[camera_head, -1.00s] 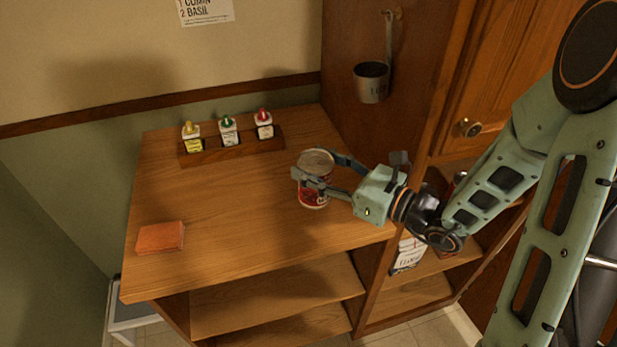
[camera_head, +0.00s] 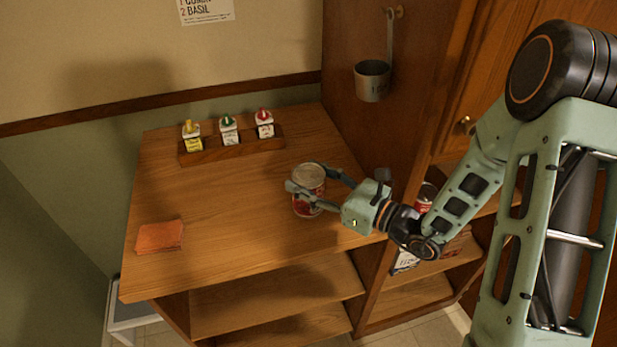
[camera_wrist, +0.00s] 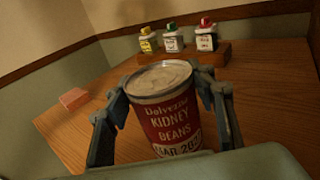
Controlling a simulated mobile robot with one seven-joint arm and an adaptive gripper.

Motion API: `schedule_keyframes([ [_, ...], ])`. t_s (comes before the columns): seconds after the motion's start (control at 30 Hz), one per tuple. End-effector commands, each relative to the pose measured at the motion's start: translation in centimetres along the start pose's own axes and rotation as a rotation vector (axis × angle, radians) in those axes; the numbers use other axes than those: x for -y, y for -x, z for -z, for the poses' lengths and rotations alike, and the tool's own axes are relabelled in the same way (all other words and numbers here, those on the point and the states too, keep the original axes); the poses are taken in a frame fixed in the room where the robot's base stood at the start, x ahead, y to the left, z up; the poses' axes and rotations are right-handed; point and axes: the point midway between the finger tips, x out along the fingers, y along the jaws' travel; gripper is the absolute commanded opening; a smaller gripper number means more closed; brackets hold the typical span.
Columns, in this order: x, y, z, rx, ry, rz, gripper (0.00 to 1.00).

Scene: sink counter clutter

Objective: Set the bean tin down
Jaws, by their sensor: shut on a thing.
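The bean tin (camera_head: 308,196) is a red can with a pale label band and a silver lid. In the wrist view the tin (camera_wrist: 170,115) reads "Kidney Beans" and stands upright between my two fingers. My gripper (camera_head: 309,186) is shut on the tin from the right, over the right part of the wooden counter top (camera_head: 225,215). The tin's base is low at the counter; I cannot tell whether it touches. Its lower part is partly hidden by a finger in the head view.
A wooden rack (camera_head: 232,146) with three small bottles stands at the back. An orange sponge-like block (camera_head: 160,236) lies at the front left. A metal cup (camera_head: 372,82) hangs on the cabinet side. The counter's middle is clear. Shelves below hold packages.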

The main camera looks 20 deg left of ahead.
Motion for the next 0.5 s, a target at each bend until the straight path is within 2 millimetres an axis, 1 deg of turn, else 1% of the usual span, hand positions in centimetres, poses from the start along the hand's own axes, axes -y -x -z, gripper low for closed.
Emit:
schedule_keyframes([
  [0.1,0.00,-0.04,0.39,0.003,0.001,0.000,0.10],
  [0.13,-0.01,-0.02,0.40,0.000,0.000,0.000,0.53],
  [0.27,-0.01,-0.01,0.34,-0.001,0.000,0.000,0.67],
  [0.5,-0.01,0.00,0.32,-0.001,0.000,0.000,0.68],
])
